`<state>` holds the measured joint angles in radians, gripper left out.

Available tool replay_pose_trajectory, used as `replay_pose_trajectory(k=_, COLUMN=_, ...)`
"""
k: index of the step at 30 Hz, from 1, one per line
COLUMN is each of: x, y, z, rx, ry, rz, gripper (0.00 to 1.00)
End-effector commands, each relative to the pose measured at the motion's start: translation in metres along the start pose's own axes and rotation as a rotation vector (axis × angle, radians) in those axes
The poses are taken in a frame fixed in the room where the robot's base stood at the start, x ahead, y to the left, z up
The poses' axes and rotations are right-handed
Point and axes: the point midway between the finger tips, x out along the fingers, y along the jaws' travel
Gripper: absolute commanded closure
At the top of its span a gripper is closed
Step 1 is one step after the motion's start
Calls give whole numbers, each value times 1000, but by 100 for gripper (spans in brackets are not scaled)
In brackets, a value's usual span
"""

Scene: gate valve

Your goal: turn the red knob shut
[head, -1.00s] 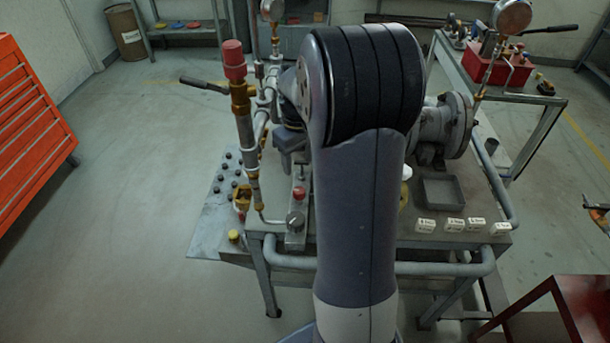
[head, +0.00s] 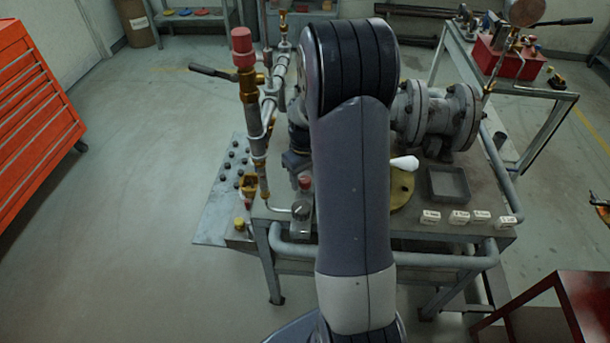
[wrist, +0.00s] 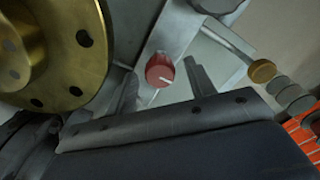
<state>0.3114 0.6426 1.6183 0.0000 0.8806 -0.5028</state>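The red knob (head: 305,183) sits on a grey block at the front of the bench, just left of my arm in the head view. In the wrist view the round red knob (wrist: 160,70) has a white pointer line directed to the lower right. My gripper (wrist: 161,78) is open, with one finger on each side of the knob in the picture. The gaps to both fingers are clear; I cannot tell how far above the knob the tips are. In the head view my arm hides most of the gripper.
A brass flange (wrist: 60,45) is close to the left finger. A pipe with a red cap (head: 243,48) rises left of my arm. A white-handled yellow valve (head: 402,190), an open grey tray (head: 449,184) and several white labels (head: 460,217) lie to the right.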

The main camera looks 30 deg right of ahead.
Motion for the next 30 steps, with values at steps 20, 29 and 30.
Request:
replay_pose_trajectory(k=20, x=0, y=0, z=0, rx=5, ry=0, rz=0, gripper=92)
replay_pose_trajectory(k=29, x=0, y=0, z=0, rx=106, ry=0, rz=0, gripper=92)
replay_pose_trajectory(k=30, x=0, y=0, z=0, rx=132, ry=0, rz=0, gripper=92)
